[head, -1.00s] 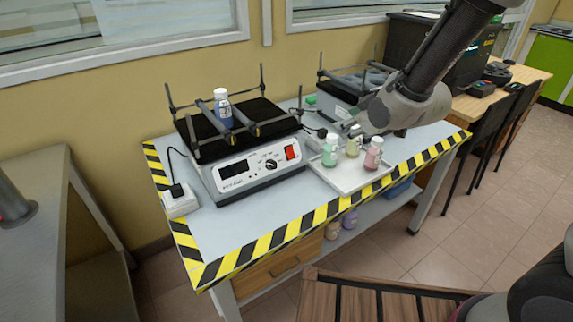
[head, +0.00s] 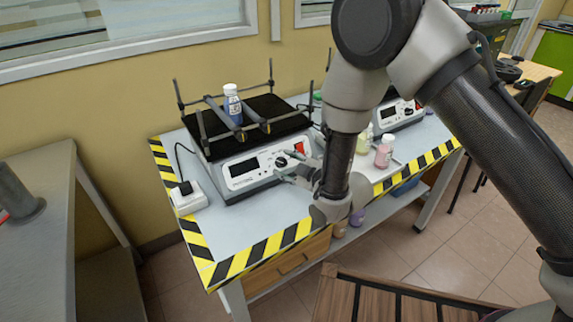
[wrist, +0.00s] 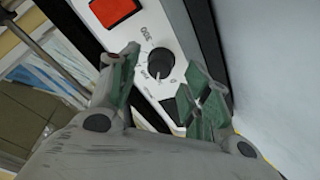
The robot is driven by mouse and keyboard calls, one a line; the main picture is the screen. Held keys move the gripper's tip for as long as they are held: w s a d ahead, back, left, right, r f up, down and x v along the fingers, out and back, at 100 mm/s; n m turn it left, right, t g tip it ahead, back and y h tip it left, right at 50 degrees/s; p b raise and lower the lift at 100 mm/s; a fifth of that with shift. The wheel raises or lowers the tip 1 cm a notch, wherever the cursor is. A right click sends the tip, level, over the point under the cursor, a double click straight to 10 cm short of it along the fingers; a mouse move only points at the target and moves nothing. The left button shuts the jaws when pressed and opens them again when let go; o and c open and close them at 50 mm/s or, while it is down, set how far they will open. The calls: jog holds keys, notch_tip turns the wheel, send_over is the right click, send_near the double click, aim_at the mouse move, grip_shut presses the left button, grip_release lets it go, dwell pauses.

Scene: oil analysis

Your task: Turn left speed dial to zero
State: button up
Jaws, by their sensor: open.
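The left shaker's white control panel (head: 250,172) faces front, with a black round speed dial (head: 281,162) between its dark display and a red switch. In the wrist view the dial (wrist: 160,63) is close, with printed numbers around it. A pale mark shows on its lower side, near the printed 0, but its exact setting is hard to read. My gripper (head: 293,168) is open in front of the panel. In the wrist view its green-padded fingers (wrist: 164,72) stand on either side of the dial, with a visible gap; contact cannot be told.
A blue-labelled bottle (head: 232,104) sits on the left shaker's black platform. A second shaker (head: 398,112) stands to the right, partly behind my arm. Small bottles, including a pink one (head: 384,151), stand between. A white power adapter (head: 187,198) lies at left.

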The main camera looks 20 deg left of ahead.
jog(key=shift+x, duration=0.85)
jog(key=c, duration=1)
jog(key=shift+n, duration=0.4)
jog(key=n, duration=0.2)
jog(key=shift+n+g, duration=0.9)
jog(key=shift+n, duration=1.5)
